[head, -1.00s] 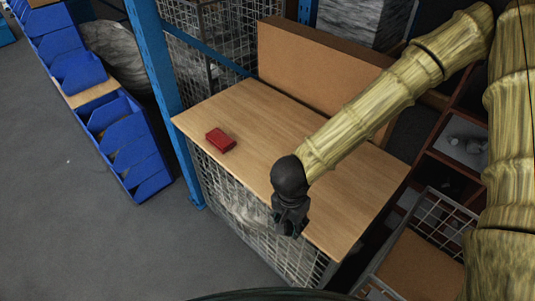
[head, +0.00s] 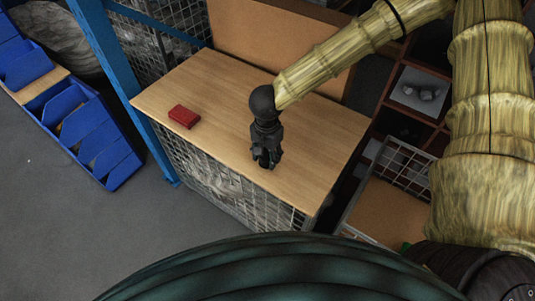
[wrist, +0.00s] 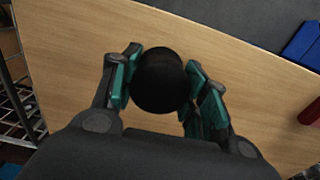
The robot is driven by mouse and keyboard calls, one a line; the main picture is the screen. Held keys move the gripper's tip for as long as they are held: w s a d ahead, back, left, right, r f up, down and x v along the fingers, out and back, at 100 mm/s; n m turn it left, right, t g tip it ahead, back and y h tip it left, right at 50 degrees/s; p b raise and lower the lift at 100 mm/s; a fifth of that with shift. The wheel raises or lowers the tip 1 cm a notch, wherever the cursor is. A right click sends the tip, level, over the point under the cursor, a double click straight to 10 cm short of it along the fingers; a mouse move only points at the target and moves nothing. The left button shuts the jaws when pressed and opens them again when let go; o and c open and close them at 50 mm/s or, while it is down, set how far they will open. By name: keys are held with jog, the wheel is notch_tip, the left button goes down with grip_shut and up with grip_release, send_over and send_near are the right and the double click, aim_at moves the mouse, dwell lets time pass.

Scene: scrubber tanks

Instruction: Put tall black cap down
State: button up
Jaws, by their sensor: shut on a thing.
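The tall black cap (wrist: 161,80) is between the finger pads of my gripper (wrist: 164,84) in the wrist view, seen end-on as a dark round shape. My gripper is shut on it. In the head view my gripper (head: 266,160) points down over the front part of the wooden table top (head: 210,90). The cap is hard to tell from the dark fingers there. I cannot tell whether its bottom touches the wood.
A red box (head: 184,116) lies on the table's left part. A brown board (head: 270,45) stands along the back edge. Blue bins (head: 92,130) are at the left. A wire basket (head: 385,180) stands at the right. The wood around my gripper is clear.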

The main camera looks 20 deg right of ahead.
aim_at(267, 158)
jog(key=shift+w+d+f, duration=0.1)
jog(key=shift+w+d, duration=0.1)
jog(key=shift+w, duration=0.25)
jog(key=shift+w+d+f, duration=0.1)
jog(key=shift+w+d, duration=0.05)
jog(key=shift+w, duration=0.25)
jog(key=shift+f+p, duration=0.65)
jog(key=shift+f, duration=1)
jog(key=shift+f, duration=0.2)
jog(key=o, duration=1.3)
jog(key=shift+o, duration=0.2)
jog(key=shift+r, duration=0.1)
notch_tip(267, 158, up, 12)
jog(key=shift+r+b, duration=0.1)
jog(key=shift+b, duration=0.5)
